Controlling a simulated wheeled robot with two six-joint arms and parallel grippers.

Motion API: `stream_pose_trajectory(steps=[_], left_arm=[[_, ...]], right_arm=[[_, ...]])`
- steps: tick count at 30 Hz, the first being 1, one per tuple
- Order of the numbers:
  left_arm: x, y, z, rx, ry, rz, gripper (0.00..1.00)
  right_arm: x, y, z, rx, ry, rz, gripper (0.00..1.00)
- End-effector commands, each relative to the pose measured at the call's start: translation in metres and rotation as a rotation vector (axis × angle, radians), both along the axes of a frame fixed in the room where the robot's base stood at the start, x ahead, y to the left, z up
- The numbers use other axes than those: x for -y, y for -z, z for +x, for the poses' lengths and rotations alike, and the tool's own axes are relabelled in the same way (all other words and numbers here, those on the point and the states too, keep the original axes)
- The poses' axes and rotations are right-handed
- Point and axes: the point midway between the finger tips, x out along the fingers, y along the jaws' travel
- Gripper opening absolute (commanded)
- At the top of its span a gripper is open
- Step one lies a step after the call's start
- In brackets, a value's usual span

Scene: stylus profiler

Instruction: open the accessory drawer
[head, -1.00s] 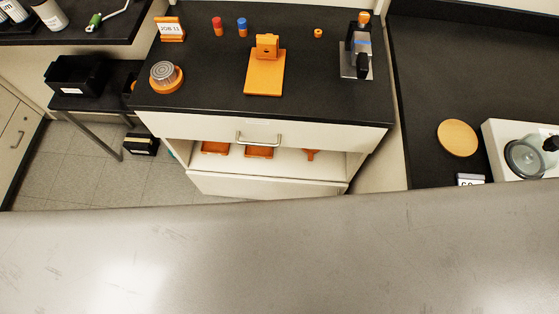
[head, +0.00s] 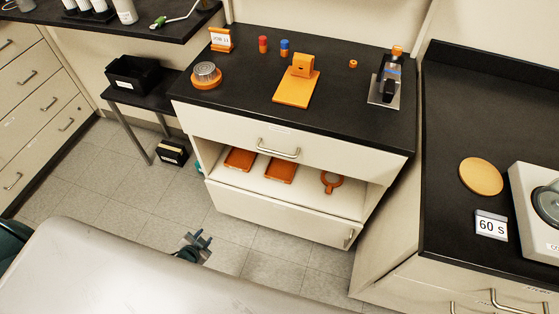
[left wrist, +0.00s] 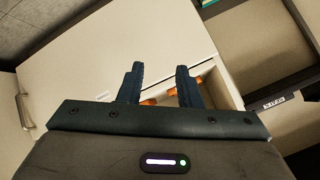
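The cream drawer front with a silver bar handle (head: 278,150) is under the black top of the middle cabinet, and it looks shut. In the head view my left gripper (head: 198,240) is low, in front of and below the cabinet's left side, well apart from the handle. In the left wrist view its two dark fingers (left wrist: 161,84) are spread with a gap and nothing between them. Beyond them are a pale panel (left wrist: 95,60) and bits of orange on the shelf. My right gripper is in neither view.
An open shelf with orange parts (head: 280,172) lies below the drawer, over a lower cream front (head: 270,210). An orange stand (head: 298,90) and small instruments stand on the cabinet top. A side counter (head: 450,150) is at right. Floor is clear in front.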

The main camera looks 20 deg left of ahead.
Motion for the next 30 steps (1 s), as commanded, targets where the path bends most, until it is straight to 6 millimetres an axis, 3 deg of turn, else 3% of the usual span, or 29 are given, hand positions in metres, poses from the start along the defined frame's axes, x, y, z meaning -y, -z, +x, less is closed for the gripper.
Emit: stream_pose_trajectory(steps=[1,5,9,12,15,18,21,26,30], left_arm=[[-0.003,-0.009,0.023,0.064,0.046,0.028,0.32],[0.001,-0.058,0.082,0.258,0.197,0.121,0.32],[0.022,-0.136,0.138,0.521,0.423,0.266,0.32],[0.047,-0.194,0.158,0.701,0.594,0.382,0.32],[0.077,-0.245,0.162,0.863,0.76,0.5,0.32],[0.104,-0.283,0.155,0.99,0.903,0.608,0.32],[0.125,-0.308,0.143,1.077,1.01,0.691,0.32],[0.142,-0.328,0.132,1.141,1.092,0.76,0.32],[0.148,-0.334,0.135,1.151,1.102,0.77,0.32]], right_arm=[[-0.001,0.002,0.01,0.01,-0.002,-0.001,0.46],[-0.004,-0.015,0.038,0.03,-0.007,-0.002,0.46],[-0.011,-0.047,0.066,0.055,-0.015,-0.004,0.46],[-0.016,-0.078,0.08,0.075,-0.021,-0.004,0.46],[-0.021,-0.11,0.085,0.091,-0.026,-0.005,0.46],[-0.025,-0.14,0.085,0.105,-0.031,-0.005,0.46],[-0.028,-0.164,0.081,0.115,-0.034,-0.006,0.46],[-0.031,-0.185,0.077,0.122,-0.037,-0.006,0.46],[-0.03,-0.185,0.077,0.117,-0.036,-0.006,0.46]])
